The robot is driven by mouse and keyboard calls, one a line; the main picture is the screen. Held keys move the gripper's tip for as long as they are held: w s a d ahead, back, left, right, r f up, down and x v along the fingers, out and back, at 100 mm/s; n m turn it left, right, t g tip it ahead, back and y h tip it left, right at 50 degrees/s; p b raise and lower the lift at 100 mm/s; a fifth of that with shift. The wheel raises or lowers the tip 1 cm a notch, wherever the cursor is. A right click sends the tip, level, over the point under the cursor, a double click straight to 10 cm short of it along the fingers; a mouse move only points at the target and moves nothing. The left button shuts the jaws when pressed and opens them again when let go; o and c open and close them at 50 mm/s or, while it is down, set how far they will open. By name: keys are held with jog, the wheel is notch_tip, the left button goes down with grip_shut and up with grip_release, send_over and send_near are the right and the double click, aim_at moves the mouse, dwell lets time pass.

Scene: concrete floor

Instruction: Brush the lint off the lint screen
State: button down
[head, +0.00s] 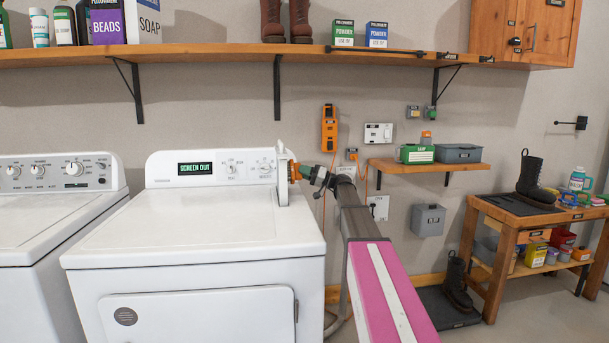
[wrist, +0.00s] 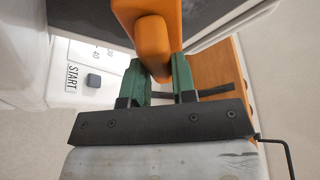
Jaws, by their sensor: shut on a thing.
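My gripper (head: 306,171), with green fingers, is at the right end of the white dryer's (head: 195,235) control panel. In the wrist view my gripper (wrist: 158,72) is shut on an orange handle (wrist: 153,38). The handle appears to belong to a dark panel with a pale edge, which looks like the lint screen (wrist: 205,14). In the head view the lint screen (head: 282,172) shows as a narrow white upright piece in front of the panel's end. Its mesh face is turned away, so lint cannot be seen. The dryer display (head: 195,169) reads "SCREEN OUT". I cannot make out a lint brush.
A washer (head: 55,210) stands left of the dryer. A long wooden shelf (head: 220,57) runs above. A small shelf (head: 430,166) with boxes and a wall bin (head: 428,220) are to the right. A workbench (head: 545,212) holds a boot and cleaning items.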

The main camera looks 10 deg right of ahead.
jog(key=shift+w+a, duration=0.1)
jog(key=shift+w, duration=3.3)
jog(key=shift+s, duration=6.35)
jog(key=d, duration=0.6)
jog(key=shift+d, duration=0.15)
jog(key=shift+d, duration=1.45)
